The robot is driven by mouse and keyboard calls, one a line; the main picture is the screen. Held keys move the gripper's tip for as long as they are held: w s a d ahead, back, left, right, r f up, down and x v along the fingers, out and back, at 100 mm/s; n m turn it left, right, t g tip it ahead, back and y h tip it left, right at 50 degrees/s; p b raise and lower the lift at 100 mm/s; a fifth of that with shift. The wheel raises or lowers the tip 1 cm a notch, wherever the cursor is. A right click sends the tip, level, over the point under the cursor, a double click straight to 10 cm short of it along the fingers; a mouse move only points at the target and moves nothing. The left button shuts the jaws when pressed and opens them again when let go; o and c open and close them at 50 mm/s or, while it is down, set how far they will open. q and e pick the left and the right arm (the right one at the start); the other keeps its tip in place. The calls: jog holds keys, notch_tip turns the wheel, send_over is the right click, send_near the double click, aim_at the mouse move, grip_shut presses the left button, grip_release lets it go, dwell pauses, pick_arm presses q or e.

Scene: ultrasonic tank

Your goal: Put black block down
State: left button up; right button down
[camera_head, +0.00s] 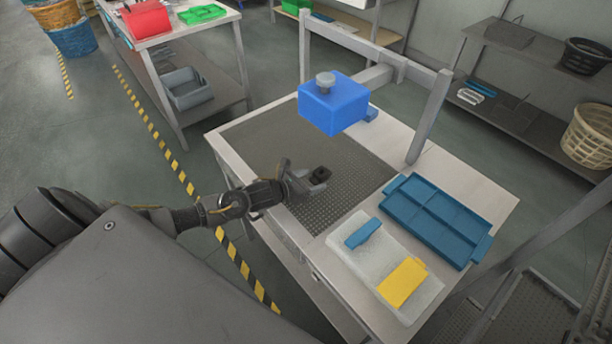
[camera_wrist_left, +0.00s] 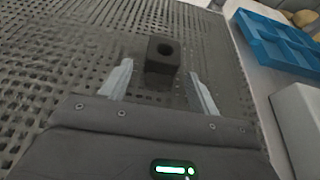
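The black block (camera_head: 320,175) is a small dark cube with a round hole in its top. It appears to stand upright on the dark perforated plate (camera_head: 352,197) of the table, and it also shows in the left wrist view (camera_wrist_left: 163,62). My left gripper (camera_head: 300,179) is low over the plate beside the block. In the left wrist view its two fingers (camera_wrist_left: 160,76) are spread, with a gap on each side of the block, which sits at and just beyond the fingertips. My right gripper is not in view.

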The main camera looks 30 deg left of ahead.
pick_arm(q)
jog(key=shift+s+r+p, duration=0.1)
jog(key=shift+r+p, duration=0.05)
jog(key=shift+p, duration=0.25)
jog(key=b+v, duration=0.2)
jog(key=v, duration=0.8)
jog(key=shift+s+a+b, duration=0.15)
jog(key=shift+s+b, duration=0.15)
jog(key=shift+b, duration=0.1)
jog(key=shift+s+a+r, duration=0.15)
jog(key=shift+s+r, duration=0.25)
jog(key=shift+s, duration=0.1)
